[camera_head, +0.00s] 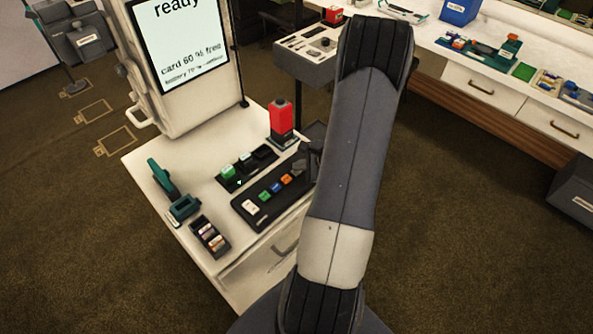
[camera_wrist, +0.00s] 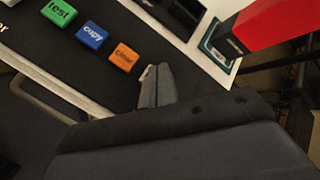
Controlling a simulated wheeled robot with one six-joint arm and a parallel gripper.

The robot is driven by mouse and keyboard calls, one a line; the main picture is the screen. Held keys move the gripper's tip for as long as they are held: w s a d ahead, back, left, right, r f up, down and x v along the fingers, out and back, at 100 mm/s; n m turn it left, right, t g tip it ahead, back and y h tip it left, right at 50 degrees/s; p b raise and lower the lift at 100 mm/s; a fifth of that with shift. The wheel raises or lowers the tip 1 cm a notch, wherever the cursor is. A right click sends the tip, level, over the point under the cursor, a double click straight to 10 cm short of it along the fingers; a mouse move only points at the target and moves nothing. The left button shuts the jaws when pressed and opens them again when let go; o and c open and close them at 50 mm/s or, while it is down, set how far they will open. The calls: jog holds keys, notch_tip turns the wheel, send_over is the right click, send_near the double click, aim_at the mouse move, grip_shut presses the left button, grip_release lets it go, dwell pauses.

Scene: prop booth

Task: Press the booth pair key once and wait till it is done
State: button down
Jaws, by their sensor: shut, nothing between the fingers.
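A black key panel (camera_head: 243,211) lies on the white cabinet top. Its row of keys runs from a white key (camera_head: 251,207) at the left to an orange key at the right. In the wrist view I read "test" on the green key (camera_wrist: 60,12), "copy" on the blue key (camera_wrist: 91,35) and "clear" on the orange key (camera_wrist: 124,57). I cannot read the word "pair" on any key. My gripper (camera_wrist: 157,74) is shut and empty, beside the orange key at the panel's right end. The screen (camera_head: 180,40) shows "ready" and "card 60 % free".
A black tray (camera_head: 232,185) with a green block stands behind the panel. A red block (camera_head: 281,118) stands on a base at the back right corner. A teal holder (camera_head: 184,209) and a small rack (camera_head: 210,237) fill the left side.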

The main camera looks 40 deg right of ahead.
aim_at(300, 172)
jog(key=shift+f, duration=0.2)
dwell(0.5)
jog(key=shift+r, duration=0.85)
jog(key=shift+r, duration=0.1)
jog(key=shift+r+p, duration=1.7)
jog(key=shift+r, duration=0.75)
jog(key=shift+f, duration=0.15)
